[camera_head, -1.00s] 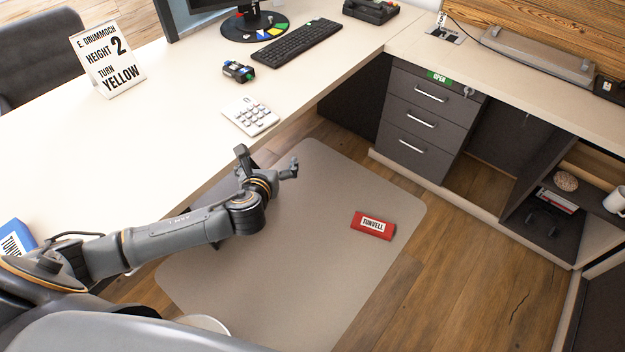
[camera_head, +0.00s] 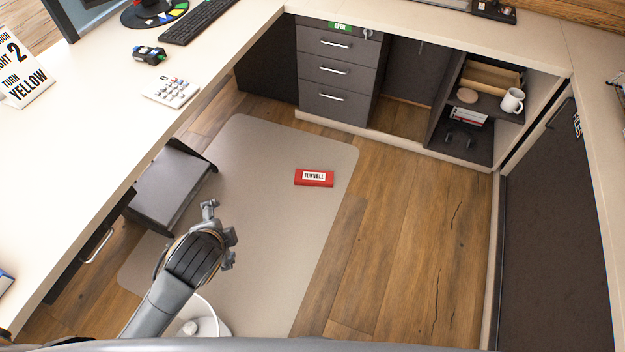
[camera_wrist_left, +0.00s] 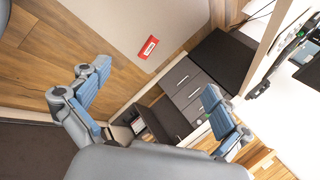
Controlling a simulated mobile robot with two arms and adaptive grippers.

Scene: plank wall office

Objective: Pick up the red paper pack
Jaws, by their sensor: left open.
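The red paper pack (camera_head: 314,178), with a white label reading TUNVELL, lies flat on the grey-beige floor mat (camera_head: 262,225) near the mat's right edge. It also shows in the left wrist view (camera_wrist_left: 149,47), ahead of the fingers and well apart from them. My left gripper (camera_head: 219,234) is above the mat, nearer to me and left of the pack, with nothing in it. In the left wrist view its two fingers (camera_wrist_left: 150,95) stand wide apart. My right gripper is not in view.
A white bin (camera_head: 205,318) stands below my left arm. A dark low unit (camera_head: 172,187) stands under the desk (camera_head: 75,130) at left. The drawer cabinet (camera_head: 337,75) and open shelf (camera_head: 468,115) stand behind the mat. Wooden floor (camera_head: 400,230) right of the mat is clear.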

